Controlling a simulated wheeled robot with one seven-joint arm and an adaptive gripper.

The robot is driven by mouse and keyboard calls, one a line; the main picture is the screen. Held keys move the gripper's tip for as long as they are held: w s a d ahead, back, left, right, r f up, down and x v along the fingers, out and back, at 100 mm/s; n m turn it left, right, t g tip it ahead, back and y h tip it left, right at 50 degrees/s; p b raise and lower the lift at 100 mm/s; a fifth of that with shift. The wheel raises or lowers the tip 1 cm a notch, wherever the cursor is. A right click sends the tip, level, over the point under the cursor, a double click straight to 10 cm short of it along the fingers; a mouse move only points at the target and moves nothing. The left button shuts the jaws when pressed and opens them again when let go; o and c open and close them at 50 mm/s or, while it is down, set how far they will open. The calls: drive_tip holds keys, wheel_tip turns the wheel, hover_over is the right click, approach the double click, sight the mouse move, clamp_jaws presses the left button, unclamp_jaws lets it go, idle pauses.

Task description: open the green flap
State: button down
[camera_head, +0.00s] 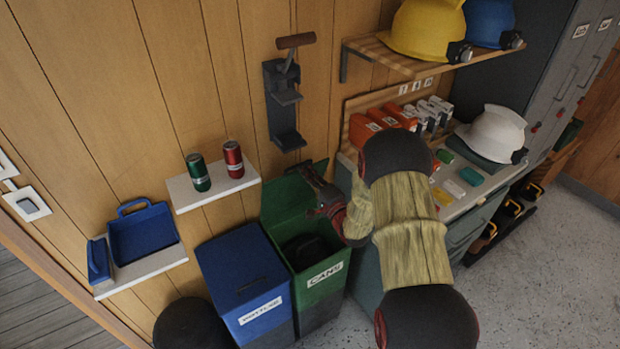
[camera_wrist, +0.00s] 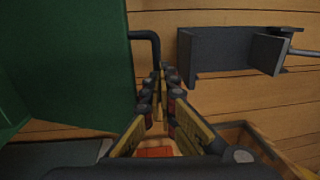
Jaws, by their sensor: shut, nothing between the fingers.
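The green bin (camera_head: 320,291), labelled CANS, stands against the wooden wall. Its green flap (camera_head: 284,198) is raised at the back, and the dark opening shows below it. In the wrist view the flap (camera_wrist: 70,65) fills the left side, with a dark bent handle (camera_wrist: 150,38) at its edge. My gripper (camera_head: 308,172) is beside the right part of the raised flap. In the wrist view my gripper (camera_wrist: 165,75) is shut and empty, its tips just below the handle in the picture. I cannot tell whether they touch it.
A blue bin (camera_head: 243,270) stands left of the green one. A grey wall bracket (camera_head: 284,105) is above the flap. A white shelf (camera_head: 212,190) holds a green can (camera_head: 198,173) and a red can (camera_head: 233,159). A workbench (camera_head: 470,200) with small boxes is on the right.

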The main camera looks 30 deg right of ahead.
idle(0.3)
drive_tip(key=shift+g, duration=0.6)
drive_tip(key=w+p, duration=0.1)
drive_tip(key=w+r+p, duration=0.1)
drive_tip(key=w, duration=0.1)
drive_tip(key=w+r+p, duration=0.1)
drive_tip(key=shift+w+a+r, duration=0.1)
drive_tip(key=shift+w+r, duration=0.05)
drive_tip(key=w, duration=0.4)
drive_tip(key=shift+w+r, duration=0.15)
drive_tip(key=shift+w, duration=0.15)
drive_tip(key=shift+a, duration=0.1)
